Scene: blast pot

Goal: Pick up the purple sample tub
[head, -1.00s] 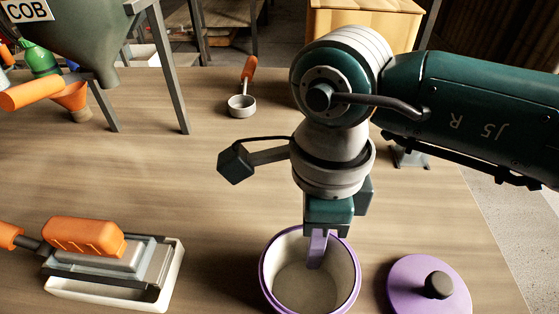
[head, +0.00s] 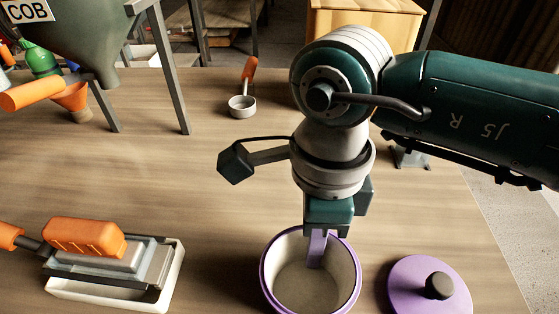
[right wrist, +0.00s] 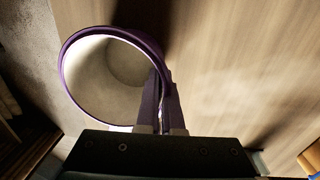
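The purple sample tub (head: 347,272) stands open on the table at the bottom centre of the head view, with a purple rim and a pale inside. My right gripper (head: 318,250) points down at its far wall. One finger shows inside the tub. In the right wrist view, my right gripper's fingers (right wrist: 162,105) are close together on either side of the tub's (right wrist: 85,45) wall, shut on it. The tub appears upright, and its base is cut off by the head picture's edge. My left gripper is not in view.
A purple lid (head: 410,285) with a dark knob lies right of the tub. An orange-handled tool sits in a white tray (head: 105,294) at left. A small cup (head: 242,106) with an orange handle is farther back. A hopper (head: 85,45) stands at the upper left. The middle table is clear.

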